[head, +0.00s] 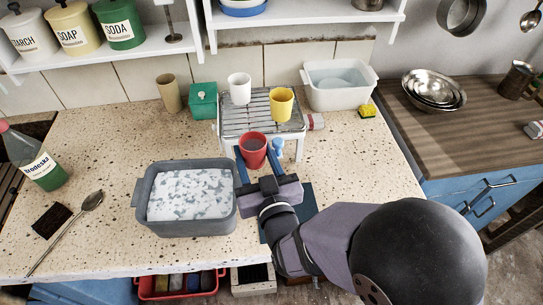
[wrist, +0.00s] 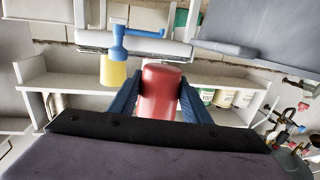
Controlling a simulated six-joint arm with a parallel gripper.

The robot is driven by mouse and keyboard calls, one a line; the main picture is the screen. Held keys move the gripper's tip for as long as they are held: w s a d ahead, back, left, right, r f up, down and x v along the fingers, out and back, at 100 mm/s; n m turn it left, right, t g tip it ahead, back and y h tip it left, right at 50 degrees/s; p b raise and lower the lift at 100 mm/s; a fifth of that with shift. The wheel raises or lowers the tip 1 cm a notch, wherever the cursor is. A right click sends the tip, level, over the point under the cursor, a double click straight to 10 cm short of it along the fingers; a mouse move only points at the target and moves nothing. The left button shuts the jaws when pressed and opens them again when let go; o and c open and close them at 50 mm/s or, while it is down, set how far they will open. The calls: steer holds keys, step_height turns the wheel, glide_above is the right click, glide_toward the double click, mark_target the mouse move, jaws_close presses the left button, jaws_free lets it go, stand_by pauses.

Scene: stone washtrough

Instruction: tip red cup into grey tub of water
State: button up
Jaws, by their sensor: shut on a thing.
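The red cup (head: 253,146) is upright between the blue fingers of my gripper (head: 257,160), which is shut on it. Its inside looks dark; I cannot tell what it holds. It is in front of the wire rack and to the right of the grey tub (head: 187,228), not over it. The tub stands on the counter, its water covered with white foam and grey-blue patches. In the wrist view the red cup (wrist: 158,95) fills the space between the fingers (wrist: 160,78).
A wire rack (head: 262,108) behind the cup bears a white cup (head: 240,88) and a yellow cup (head: 281,104). A small blue object (head: 278,147) is close right of the red cup. A green bottle (head: 45,172) and a spoon (head: 70,225) are left of the tub.

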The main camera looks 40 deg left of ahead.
steer(key=s+a+f+n+g+y, duration=0.1)
steer(key=s+a+n+g+y, duration=0.2)
steer(key=s+n+g, duration=0.4)
steer(key=shift+s+a+f+n+g, duration=0.15)
steer(key=shift+s+f+n+g, duration=0.2)
steer(key=shift+s+g, duration=1.35)
steer(key=shift+w+g, duration=0.4)
steer(key=shift+r+n+p, duration=0.2)
steer(key=shift+n+p, duration=0.05)
steer(key=shift+p, duration=0.35)
steer(key=shift+n+h+p, duration=0.4)
steer(key=shift+n+p, duration=0.1)
steer(key=shift+p, duration=0.1)
steer(key=shift+w, duration=0.1)
steer(key=shift+t, duration=0.3)
